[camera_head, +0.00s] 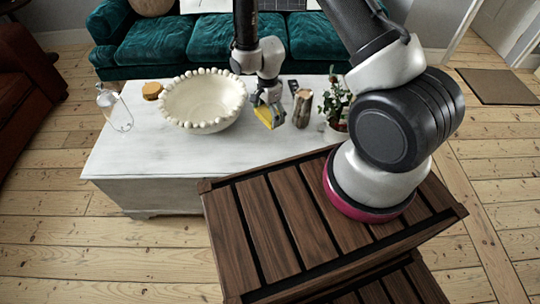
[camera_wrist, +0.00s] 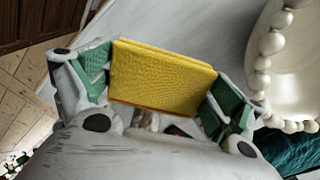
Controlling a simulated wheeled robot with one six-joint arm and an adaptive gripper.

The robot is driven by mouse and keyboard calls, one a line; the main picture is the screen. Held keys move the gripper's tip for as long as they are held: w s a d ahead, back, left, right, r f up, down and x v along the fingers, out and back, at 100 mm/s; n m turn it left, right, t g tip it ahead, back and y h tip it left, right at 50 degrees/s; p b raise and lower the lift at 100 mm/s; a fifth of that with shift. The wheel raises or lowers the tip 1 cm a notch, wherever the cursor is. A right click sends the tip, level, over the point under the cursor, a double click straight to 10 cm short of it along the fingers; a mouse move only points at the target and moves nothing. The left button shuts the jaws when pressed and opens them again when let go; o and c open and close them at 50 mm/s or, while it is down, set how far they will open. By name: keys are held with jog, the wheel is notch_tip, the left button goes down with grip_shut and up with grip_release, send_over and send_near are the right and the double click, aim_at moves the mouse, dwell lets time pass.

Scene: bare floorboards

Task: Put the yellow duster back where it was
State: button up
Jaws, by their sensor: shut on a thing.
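The yellow duster (camera_wrist: 160,78) is a flat yellow block, held between the two green-padded fingers of my gripper (camera_wrist: 165,85) in the wrist view. In the head view the duster (camera_head: 264,117) shows under my gripper (camera_head: 269,108), over the right half of the white table (camera_head: 145,165). My gripper is just right of the white bowl with the beaded rim (camera_head: 203,100). I cannot tell whether the duster touches the table top.
A wooden log-like piece (camera_head: 302,107) and a potted plant (camera_head: 335,105) stand right of my gripper. A glass bottle (camera_head: 113,108) and a small yellow-brown item (camera_head: 152,90) are at the left. The table's front left is clear. A teal sofa (camera_head: 155,40) stands behind.

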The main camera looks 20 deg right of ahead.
jog(key=s+a+f+m, duration=0.2)
jog(key=s+f+m, duration=0.2)
jog(key=f+m, duration=0.2)
jog(key=m, duration=0.1)
send_over(267, 156)
notch_tip(267, 156, down, 6)
jog(key=shift+r, duration=0.2)
jog(key=shift+f, duration=2.4)
jog(key=shift+f, duration=0.1)
jog(key=o, duration=0.6)
